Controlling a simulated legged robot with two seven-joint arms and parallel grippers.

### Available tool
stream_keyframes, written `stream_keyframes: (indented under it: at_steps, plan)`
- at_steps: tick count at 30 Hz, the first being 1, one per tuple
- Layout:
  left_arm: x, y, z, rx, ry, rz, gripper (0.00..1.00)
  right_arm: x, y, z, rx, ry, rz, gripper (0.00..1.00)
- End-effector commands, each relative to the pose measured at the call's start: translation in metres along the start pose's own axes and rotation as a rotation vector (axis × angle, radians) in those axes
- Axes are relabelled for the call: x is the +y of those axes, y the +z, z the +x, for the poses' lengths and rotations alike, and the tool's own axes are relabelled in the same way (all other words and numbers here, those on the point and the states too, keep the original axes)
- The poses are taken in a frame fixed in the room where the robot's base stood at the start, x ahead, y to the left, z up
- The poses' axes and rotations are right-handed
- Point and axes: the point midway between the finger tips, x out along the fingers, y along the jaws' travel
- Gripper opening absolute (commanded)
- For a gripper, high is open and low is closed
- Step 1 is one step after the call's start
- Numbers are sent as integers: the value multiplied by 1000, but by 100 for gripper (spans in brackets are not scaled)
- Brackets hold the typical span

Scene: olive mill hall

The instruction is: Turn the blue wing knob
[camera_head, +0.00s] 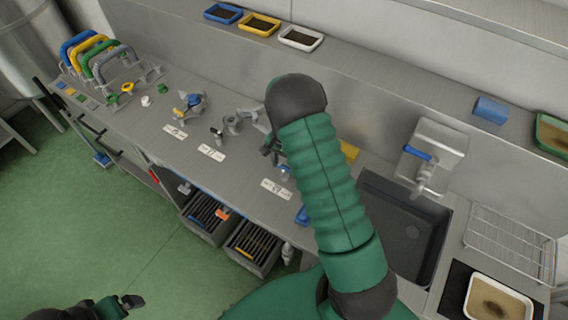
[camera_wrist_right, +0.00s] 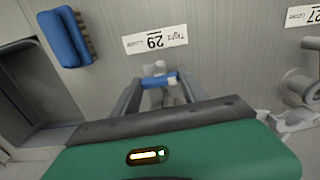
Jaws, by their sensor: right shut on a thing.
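The blue wing knob (camera_wrist_right: 158,81) sits on a pale grey fitting on the steel counter, just in front of the label marked 29. In the head view the blue knob (camera_head: 285,170) shows small beside my right forearm, partly covered. My right gripper (camera_wrist_right: 160,84) is shut on the knob, with one finger at each end of its wings. In the head view my right gripper (camera_head: 271,150) is mostly hidden behind my green arm. My left gripper (camera_head: 128,302) is low at the left, over the floor, away from the counter; its opening is unclear.
A blue brush (camera_wrist_right: 64,38) lies beside the sink (camera_head: 400,231). Other valve fittings (camera_head: 190,104) stand left along the counter (camera_head: 150,128). A wall tap (camera_head: 432,152) with a blue lever stands behind the sink. Open crates (camera_head: 252,246) sit below the counter.

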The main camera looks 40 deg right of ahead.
Motion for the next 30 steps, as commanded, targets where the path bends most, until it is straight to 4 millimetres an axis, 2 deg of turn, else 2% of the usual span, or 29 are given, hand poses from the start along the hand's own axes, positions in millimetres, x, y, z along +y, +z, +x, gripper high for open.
stream_keyframes:
  at_steps: [20, 21, 25, 30]
  plan:
    - [0, 0, -2, 0, 0, 0, 95, -3, -3, -2, 9, -8, 63, 10]
    - [0, 0, -2, 0, 0, 0, 95, -3, -3, -2, 9, -8, 63, 56]
    - [0, 0, -2, 0, 0, 0, 95, -2, -2, -2, 6, -6, 62, 73]
    - [0, 0, -1, 0, 0, 0, 95, -1, -1, -1, 3, -3, 61, 73]
